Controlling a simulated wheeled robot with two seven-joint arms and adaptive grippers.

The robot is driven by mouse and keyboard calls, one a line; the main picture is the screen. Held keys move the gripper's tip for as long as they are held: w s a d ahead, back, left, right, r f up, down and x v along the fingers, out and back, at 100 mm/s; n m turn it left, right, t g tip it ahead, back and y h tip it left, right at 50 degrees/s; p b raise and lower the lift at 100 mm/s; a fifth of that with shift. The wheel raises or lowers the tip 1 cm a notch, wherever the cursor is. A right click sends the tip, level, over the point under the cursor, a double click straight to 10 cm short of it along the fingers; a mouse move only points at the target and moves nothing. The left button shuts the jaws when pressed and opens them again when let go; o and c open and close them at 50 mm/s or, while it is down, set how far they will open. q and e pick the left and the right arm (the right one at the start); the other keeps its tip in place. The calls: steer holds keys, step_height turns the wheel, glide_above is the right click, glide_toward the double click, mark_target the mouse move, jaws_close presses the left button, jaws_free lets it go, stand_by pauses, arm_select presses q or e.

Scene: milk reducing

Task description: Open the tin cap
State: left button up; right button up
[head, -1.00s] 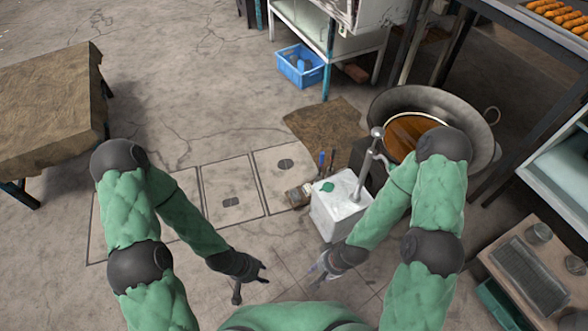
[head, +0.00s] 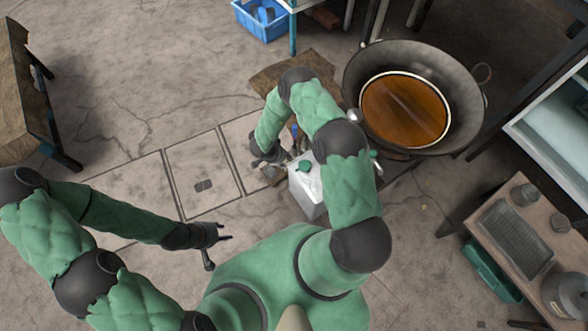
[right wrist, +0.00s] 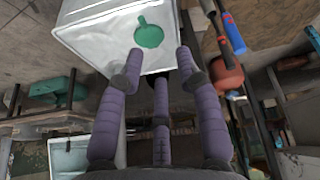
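The white, boxy tin (head: 305,195) stands on the floor in the middle of the head view, partly hidden by my right arm. Its round green cap (head: 304,166) sits on top and looks closed. In the right wrist view the tin (right wrist: 88,42) fills the upper left, with the green cap (right wrist: 149,34) just beyond my fingers. My right gripper (head: 274,158) is just left of the tin in the head view. Its fingers (right wrist: 160,62) are spread and empty, with the cap apart from them. My left gripper (head: 224,232) is open and empty, low to the left of the tin.
A large wok (head: 462,88) with brown liquid stands behind and right of the tin. A brown mat (head: 265,88) lies behind it. A low table (head: 560,255) with jars is at the right. A blue crate (head: 262,22) is at the back.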

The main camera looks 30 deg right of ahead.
mark_target(302, 167)
steer(key=d+f+m+b, duration=0.1)
steer(key=f, duration=0.3)
steer(key=s+d+f+m+g+b, duration=0.1)
steer(key=d+f, duration=0.1)
steer(key=f, duration=0.2)
steer(key=s+d+f+m+g+b, duration=0.1)
steer(key=f+b, duration=0.1)
steer(key=f, duration=0.2)
steer(key=shift+d, duration=0.2)
steer(key=shift+r, duration=0.1)
jaws_close()
